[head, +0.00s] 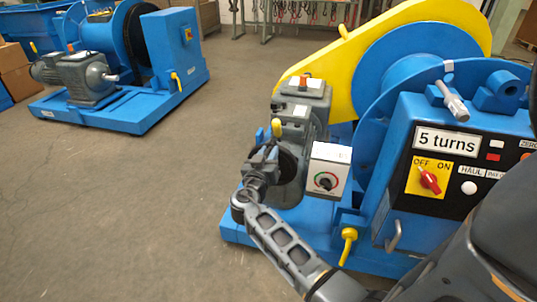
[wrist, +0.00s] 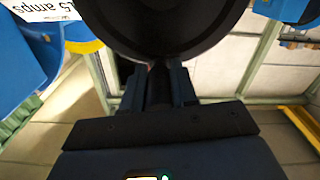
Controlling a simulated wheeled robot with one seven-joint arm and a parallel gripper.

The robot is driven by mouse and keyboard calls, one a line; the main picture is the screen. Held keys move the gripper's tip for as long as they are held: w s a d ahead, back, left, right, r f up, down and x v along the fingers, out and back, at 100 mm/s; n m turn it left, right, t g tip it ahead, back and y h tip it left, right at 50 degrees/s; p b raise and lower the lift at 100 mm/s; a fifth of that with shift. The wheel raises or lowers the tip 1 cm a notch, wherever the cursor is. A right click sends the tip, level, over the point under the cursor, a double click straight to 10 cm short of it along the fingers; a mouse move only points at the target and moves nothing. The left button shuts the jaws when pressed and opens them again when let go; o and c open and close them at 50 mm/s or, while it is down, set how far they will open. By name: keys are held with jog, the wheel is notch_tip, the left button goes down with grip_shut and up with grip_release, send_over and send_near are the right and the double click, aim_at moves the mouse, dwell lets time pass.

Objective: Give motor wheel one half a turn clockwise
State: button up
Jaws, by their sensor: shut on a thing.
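The motor wheel (head: 288,164) is a dark disc on the end of the grey motor (head: 305,110), at the front of the blue winch. My gripper (head: 268,162) is at the left side of the wheel, with my arm reaching up from below. In the wrist view the wheel (wrist: 165,30) is a large black disc filling the upper middle. My gripper (wrist: 160,80) is there just under its edge, shut on a dark part of the wheel. The exact spot of contact is shaded, so I cannot tell rim from handle.
A white box with a dial (head: 326,170) stands close right of the wheel. A yellow-knobbed lever (head: 277,128) rises just above it. The control panel (head: 460,165) reads "5 turns". A second blue winch (head: 120,100) stands far left. Open floor (head: 120,210) lies on the left.

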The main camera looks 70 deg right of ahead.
grip_shut()
jog(key=shift+f+b, duration=0.1)
jog(key=shift+b, duration=0.2)
